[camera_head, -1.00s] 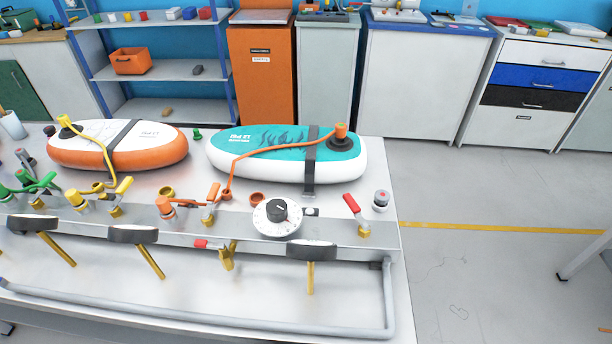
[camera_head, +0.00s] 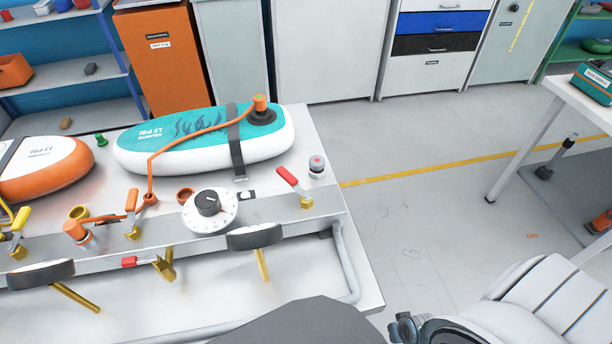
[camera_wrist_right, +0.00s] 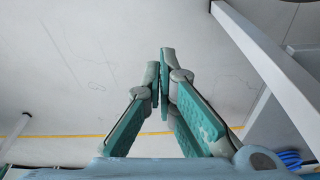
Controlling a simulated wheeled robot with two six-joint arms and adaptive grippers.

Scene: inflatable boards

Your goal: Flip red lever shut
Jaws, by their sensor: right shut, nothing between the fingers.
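A red lever (camera_head: 288,178) stands tilted up to the left from its brass valve at the right end of the metal rail. My right arm enters the head view at the lower right. My left gripper is not in view.
A teal inflatable board (camera_head: 185,140) lies behind, with an orange hose. An orange lever (camera_head: 131,200) stands left. Floor right of the bench (camera_head: 330,150) is clear.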

